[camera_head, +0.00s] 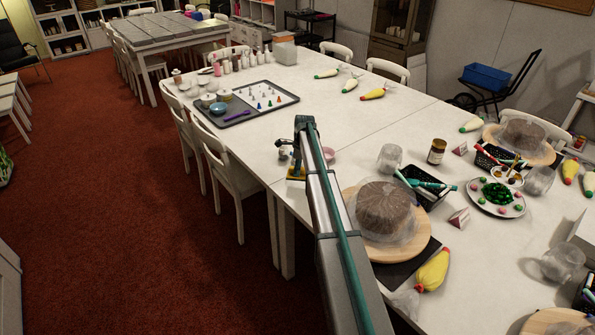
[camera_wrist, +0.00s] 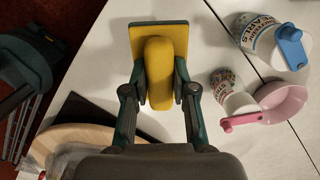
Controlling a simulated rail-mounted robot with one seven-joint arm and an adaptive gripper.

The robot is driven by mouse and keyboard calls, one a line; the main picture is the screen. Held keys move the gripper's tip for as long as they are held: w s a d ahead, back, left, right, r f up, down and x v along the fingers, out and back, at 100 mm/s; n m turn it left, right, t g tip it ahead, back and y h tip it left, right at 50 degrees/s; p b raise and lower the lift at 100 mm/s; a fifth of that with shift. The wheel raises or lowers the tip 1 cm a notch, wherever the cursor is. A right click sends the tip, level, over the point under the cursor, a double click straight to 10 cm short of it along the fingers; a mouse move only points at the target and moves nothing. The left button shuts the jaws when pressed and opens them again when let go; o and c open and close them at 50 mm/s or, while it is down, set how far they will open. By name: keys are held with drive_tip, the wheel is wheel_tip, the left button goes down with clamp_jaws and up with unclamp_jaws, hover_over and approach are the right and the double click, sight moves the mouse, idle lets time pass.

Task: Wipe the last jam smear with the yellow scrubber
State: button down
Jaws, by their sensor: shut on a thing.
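The yellow scrubber (camera_wrist: 160,75) is between the fingers of my gripper (camera_wrist: 160,68) in the wrist view. Its rounded yellow handle sits on a flat pad with a dark rim. My gripper is shut on it. The pad is over the white table (camera_wrist: 210,45) near its edge; I cannot tell whether it touches the surface. I see no jam smear in either view; the scrubber, gripper or arm may hide one.
Right of the scrubber are a white jar with blue lid (camera_wrist: 270,42), a smaller jar (camera_wrist: 230,90) and a pink bowl (camera_wrist: 283,100). A wooden turntable (camera_head: 410,248) with a wrapped cake (camera_head: 383,208) stands right of my arm. A tray (camera_head: 245,106) lies farther back.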

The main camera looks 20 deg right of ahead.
drive_tip(key=shift+r+p, duration=0.65)
drive_tip(key=shift+r, duration=0.85)
